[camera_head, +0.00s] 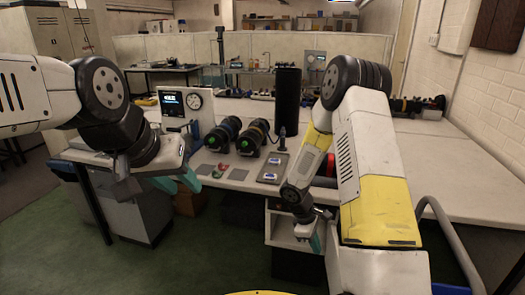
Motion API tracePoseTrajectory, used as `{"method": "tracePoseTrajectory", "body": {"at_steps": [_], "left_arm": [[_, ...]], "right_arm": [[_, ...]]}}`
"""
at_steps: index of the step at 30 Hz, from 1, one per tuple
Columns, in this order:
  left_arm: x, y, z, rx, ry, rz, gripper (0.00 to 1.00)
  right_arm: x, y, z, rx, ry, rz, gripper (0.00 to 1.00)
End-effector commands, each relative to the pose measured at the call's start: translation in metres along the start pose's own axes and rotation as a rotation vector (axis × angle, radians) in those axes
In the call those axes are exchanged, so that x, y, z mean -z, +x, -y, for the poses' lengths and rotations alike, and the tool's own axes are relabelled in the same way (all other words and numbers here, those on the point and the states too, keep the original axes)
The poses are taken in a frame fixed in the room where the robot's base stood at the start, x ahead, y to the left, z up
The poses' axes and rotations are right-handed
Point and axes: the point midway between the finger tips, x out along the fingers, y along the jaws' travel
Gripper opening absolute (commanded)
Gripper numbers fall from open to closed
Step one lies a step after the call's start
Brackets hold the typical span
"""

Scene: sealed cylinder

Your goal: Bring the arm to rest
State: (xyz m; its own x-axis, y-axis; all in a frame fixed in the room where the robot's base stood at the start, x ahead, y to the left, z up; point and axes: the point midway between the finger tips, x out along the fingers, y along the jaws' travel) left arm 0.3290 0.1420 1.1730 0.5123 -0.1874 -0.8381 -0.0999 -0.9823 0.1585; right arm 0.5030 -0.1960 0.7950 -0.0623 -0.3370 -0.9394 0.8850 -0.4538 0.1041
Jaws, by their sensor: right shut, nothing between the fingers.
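My left arm comes in from the left, and its gripper (177,182) is over the front left edge of the table. Its two teal fingers look apart with nothing between them. My right arm, white and yellow, reaches in on the right and bends down. Its gripper (313,240) points down in front of the table's front edge, shut and empty. One of its teal fingertips shows; the rest is partly hidden. Two dark cylinders with green ends (221,136) (251,139) lie side by side on the white table (420,150), apart from both grippers.
A tall black cylinder (287,101) stands behind. A panel with a screen and gauge (186,107) stands at the left. A small tray with blue-white items (272,168) and grey pads (237,174) lie near the front edge. The table's right part is mostly clear.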

Motion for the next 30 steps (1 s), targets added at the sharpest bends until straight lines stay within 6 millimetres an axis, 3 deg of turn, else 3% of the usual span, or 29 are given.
{"method": "tracePoseTrajectory", "body": {"at_steps": [1, 7, 15, 24, 30], "left_arm": [[0.0, 0.0, 0.0, 0.0, 0.0, 0.0, 0.36], [0.0, 0.0, 0.0, 0.0, 0.0, 0.0, 0.36], [0.0, 0.0, 0.0, 0.0, 0.0, 0.0, 0.36], [0.0, 0.0, 0.0, 0.0, 0.0, 0.0, 0.36], [0.0, 0.0, 0.0, 0.0, 0.0, 0.0, 0.36]], "right_arm": [[-0.01, -0.029, -0.009, -0.02, 0.064, -0.023, 0.0], [-0.049, -0.122, -0.012, -0.044, 0.314, -0.117, 0.0], [-0.098, -0.227, 0.017, -0.036, 0.62, -0.303, 0.0], [-0.14, -0.314, 0.079, 0.031, 0.898, -0.58, 0.0], [-0.155, -0.348, 0.119, 0.095, 1.01, -0.752, 0.0]]}}
